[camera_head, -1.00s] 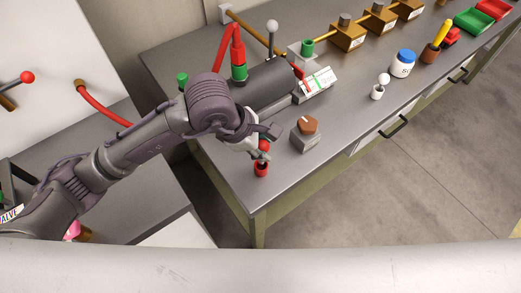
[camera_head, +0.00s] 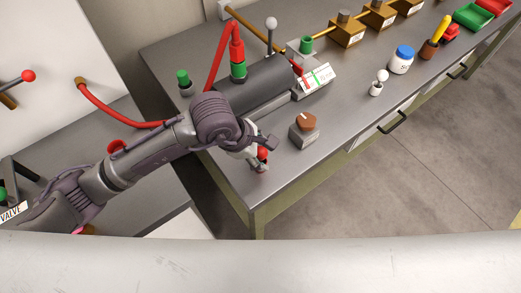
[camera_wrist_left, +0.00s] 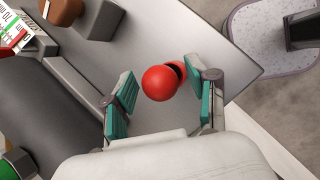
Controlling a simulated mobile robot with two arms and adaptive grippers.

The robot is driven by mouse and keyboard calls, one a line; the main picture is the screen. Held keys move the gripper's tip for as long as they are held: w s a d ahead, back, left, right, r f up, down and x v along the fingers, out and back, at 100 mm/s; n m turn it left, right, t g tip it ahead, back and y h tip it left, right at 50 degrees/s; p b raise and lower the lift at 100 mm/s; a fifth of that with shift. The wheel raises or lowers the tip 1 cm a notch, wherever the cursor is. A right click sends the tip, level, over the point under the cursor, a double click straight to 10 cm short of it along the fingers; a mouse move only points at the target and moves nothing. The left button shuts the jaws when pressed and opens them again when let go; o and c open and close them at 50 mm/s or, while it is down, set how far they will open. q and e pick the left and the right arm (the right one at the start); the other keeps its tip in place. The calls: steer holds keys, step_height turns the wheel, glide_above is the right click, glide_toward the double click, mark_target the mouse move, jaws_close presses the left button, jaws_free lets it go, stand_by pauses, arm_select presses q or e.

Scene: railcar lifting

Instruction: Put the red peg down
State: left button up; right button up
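The red peg shows its round red head in the wrist view (camera_wrist_left: 162,82), between the teal finger pads of my left gripper (camera_wrist_left: 163,98), with a gap on each side. My left gripper is open around it and also shows in the head view (camera_head: 262,152). Just behind the head in the wrist view is a red holder (camera_wrist_left: 179,69) with a dark opening. The peg's shaft is hidden, so I cannot tell how deep it sits. In the head view the peg (camera_head: 262,154) is near the bench's front left corner, partly covered by the gripper. My right gripper is not in view.
A grey box with a brown knob (camera_head: 304,124) stands right of the gripper. A dark cylinder with a labelled gauge (camera_head: 314,80) lies behind. A white jar with a blue lid (camera_head: 402,60) is further right. The bench edge is close to the peg.

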arm_select(q)
steer(key=shift+r, duration=0.2)
steer(key=shift+a+r, duration=0.1)
steer(key=shift+r, duration=0.1)
steer(key=b+v, duration=0.2)
steer(key=v, duration=0.9)
steer(key=shift+s+a+r+b, duration=0.15)
steer(key=shift+s+r+b, duration=0.05)
steer(key=shift+b, duration=0.15)
steer(key=shift+f, duration=0.1)
